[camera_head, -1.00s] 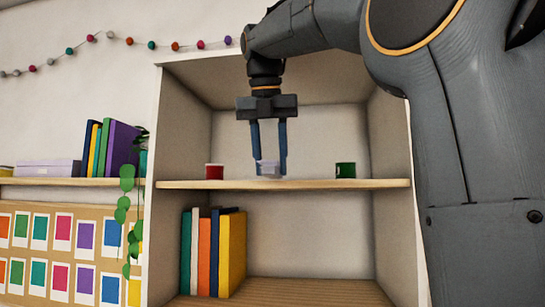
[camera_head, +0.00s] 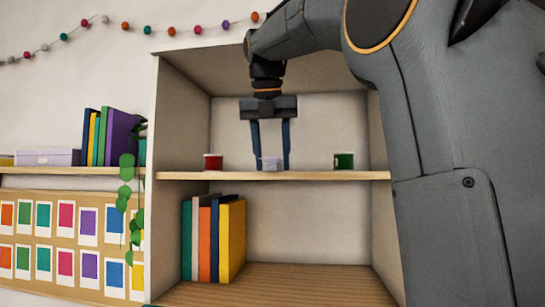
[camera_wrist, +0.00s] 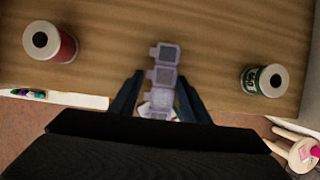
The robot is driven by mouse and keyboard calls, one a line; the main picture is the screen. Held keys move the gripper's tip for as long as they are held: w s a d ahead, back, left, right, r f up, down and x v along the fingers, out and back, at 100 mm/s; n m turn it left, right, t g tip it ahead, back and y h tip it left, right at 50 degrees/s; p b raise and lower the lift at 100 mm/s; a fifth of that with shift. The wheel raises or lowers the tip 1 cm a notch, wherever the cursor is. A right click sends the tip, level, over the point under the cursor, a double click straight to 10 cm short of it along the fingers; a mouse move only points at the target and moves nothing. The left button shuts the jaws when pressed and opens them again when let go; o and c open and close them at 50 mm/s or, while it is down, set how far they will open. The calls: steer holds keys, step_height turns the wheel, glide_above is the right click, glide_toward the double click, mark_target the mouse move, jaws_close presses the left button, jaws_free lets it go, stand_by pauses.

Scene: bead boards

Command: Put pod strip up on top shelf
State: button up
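The pod strip (camera_head: 271,163) is a pale, translucent row of small square compartments. It rests on the upper shelf board (camera_head: 190,176) near its front edge, between a red tin and a green tin. In the wrist view the strip (camera_wrist: 165,68) runs front to back, its near end dropping out of sight behind my gripper body. My gripper (camera_head: 271,160) points down over it, fingers on either side. The wrist view shows a gap between the fingers (camera_wrist: 160,78) and the strip, clearest on the left, so my gripper looks open around it.
The red tin (camera_head: 213,161) stands left and the green tin (camera_head: 344,160) right, each apart from my fingers. Books (camera_head: 213,240) fill the left of the compartment below. A trailing plant (camera_head: 126,190) hangs outside the left wall. The shelf behind the strip is clear.

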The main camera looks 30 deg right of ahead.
steer(key=shift+o, duration=0.8)
steer(key=shift+s+a+r, duration=0.1)
steer(key=shift+r, duration=0.5)
steer(key=b+v, duration=0.1)
steer(key=v, duration=0.3)
steer(key=shift+s+a+r, duration=0.1)
steer(key=shift+s+a, duration=0.1)
steer(key=shift+s, duration=0.05)
steer(key=s+a+b, duration=0.4)
steer(key=s+a, duration=0.2)
steer(key=s, duration=0.3)
steer(key=shift+s+a, duration=0.25)
steer(key=shift+a, duration=0.05)
steer(key=shift+d, duration=0.1)
